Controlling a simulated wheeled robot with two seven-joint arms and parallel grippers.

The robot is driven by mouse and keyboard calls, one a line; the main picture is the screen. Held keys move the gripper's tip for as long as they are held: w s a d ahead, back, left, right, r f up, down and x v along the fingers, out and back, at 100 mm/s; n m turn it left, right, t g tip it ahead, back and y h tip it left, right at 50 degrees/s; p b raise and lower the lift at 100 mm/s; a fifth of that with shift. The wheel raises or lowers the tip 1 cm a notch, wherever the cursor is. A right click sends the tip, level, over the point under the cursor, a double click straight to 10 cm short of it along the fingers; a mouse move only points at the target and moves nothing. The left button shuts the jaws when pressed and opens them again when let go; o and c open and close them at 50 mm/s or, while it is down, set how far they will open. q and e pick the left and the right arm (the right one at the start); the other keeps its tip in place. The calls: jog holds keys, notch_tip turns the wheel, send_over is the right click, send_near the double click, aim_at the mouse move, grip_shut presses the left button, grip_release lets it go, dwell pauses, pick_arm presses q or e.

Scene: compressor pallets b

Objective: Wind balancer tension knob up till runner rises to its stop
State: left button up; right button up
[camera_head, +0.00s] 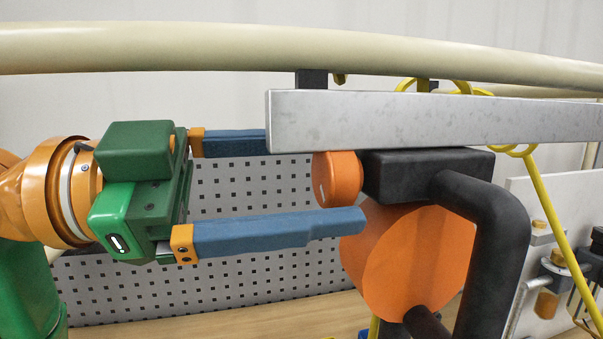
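The tension knob seems to be the small orange cylinder (338,180) with a pale mark, just below the grey bar and left of a black block (425,172). My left gripper (318,180) comes in from the left, its two blue fingers wide apart. Its lower finger reaches under the knob; I cannot tell whether it touches. The tip of the upper finger is hidden behind the grey bar. A large orange drum (415,262) sits below the block. I cannot make out the runner for sure. My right gripper is not in view.
The long grey metal bar (430,118) crosses in front of the upper finger. A cream rail (230,48) runs above. A thick black bent tube (490,230) stands at the right of the drum. Yellow cable (545,195) hangs further right. A perforated panel (240,280) stands behind.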

pick_arm(q)
jog(key=shift+a, duration=0.1)
jog(key=b+v, duration=0.2)
jog(key=v, duration=0.5)
jog(key=shift+b, duration=0.4)
